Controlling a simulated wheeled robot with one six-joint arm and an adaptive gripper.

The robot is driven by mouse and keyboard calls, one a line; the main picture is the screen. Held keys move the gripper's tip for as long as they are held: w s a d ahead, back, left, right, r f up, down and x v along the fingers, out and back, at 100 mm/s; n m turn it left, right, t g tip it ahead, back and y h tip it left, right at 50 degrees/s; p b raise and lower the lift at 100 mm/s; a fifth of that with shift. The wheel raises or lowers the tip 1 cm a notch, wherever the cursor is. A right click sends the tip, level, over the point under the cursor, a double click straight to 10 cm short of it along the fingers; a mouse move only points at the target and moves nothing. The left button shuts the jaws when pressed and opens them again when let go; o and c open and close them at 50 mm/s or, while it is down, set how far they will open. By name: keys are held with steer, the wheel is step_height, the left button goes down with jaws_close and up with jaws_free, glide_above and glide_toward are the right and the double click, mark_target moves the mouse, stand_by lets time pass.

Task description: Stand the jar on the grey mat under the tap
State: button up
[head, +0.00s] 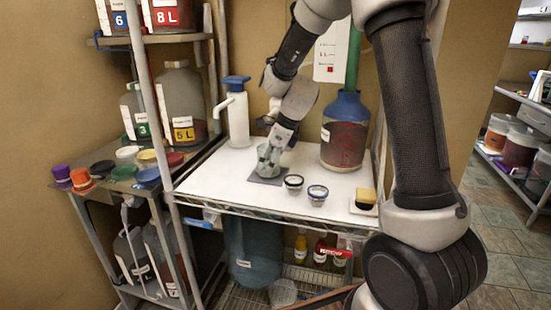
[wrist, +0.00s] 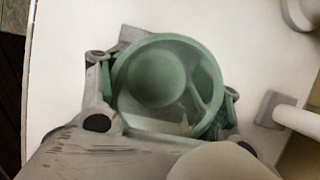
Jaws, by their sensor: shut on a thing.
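The jar (head: 264,158) is a pale green, see-through vessel, upright over the grey mat (head: 267,180) on the white tabletop. Its round green mouth (wrist: 165,85) fills the middle of the wrist view. My gripper (head: 271,153) is shut on the jar, with a finger on each side of it. The mat shows around the jar's foot in the head view, and a grey corner (wrist: 131,35) shows behind it in the wrist view. I cannot tell whether the jar's base touches the mat.
A yellow sponge (head: 366,196) lies near the right edge. A shelf (head: 160,40) with large bottles is at left. The tabletop's left front is clear.

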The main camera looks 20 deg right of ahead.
steer(key=shift+s, duration=0.15)
steer(key=shift+a, duration=0.1)
steer(key=shift+f, duration=0.15)
steer(key=o, duration=1.1)
steer(key=shift+o, duration=0.2)
steer(key=v, duration=1.2)
